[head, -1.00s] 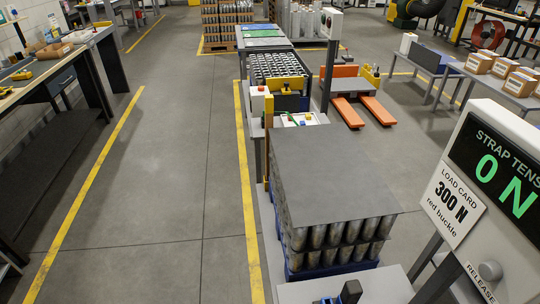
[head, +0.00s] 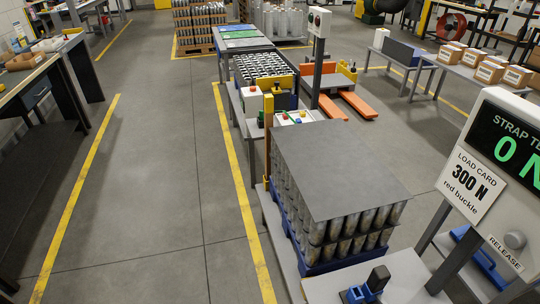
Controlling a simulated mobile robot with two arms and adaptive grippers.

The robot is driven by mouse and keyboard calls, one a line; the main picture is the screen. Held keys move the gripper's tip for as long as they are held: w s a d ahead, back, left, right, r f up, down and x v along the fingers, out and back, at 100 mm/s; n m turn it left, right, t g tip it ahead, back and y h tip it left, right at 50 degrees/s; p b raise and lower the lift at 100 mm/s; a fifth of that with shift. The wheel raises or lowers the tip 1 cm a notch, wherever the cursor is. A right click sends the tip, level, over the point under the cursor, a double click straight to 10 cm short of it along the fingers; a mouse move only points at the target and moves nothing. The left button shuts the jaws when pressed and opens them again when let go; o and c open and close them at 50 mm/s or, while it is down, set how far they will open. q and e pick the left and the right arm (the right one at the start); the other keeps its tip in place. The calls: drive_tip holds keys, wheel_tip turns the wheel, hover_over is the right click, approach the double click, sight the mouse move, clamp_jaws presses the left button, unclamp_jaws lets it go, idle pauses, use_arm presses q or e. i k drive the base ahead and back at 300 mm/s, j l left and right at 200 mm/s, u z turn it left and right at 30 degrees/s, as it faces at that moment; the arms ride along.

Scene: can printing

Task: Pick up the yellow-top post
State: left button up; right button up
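The can stack (head: 316,240) has layers of silver cans on a blue base, with a flat grey sheet (head: 335,168) on top. Neither of my grippers shows in the head view.
A light grey table (head: 405,275) in front bears a blue and black device (head: 366,288). The strap tension console (head: 490,180) stands at the right. Floor left of the yellow line (head: 240,185) is clear.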

sight(268, 99)
drive_tip(key=i+j+z, duration=0.15)
drive_tip(key=z, duration=0.5)
drive_tip(key=i+j+z, duration=0.1)
drive_tip(key=j, duration=0.25)
drive_tip(key=i+j+z, duration=0.15)
drive_tip(key=i+j, duration=0.15)
drive_tip(key=i+j+z, duration=0.1)
drive_tip(key=j, duration=0.35)
drive_tip(key=i+j+z, duration=0.15)
drive_tip(key=j, duration=0.25)
drive_tip(key=i+j+z, duration=0.1)
drive_tip(key=i+j, duration=0.15)
drive_tip(key=j, duration=0.15)
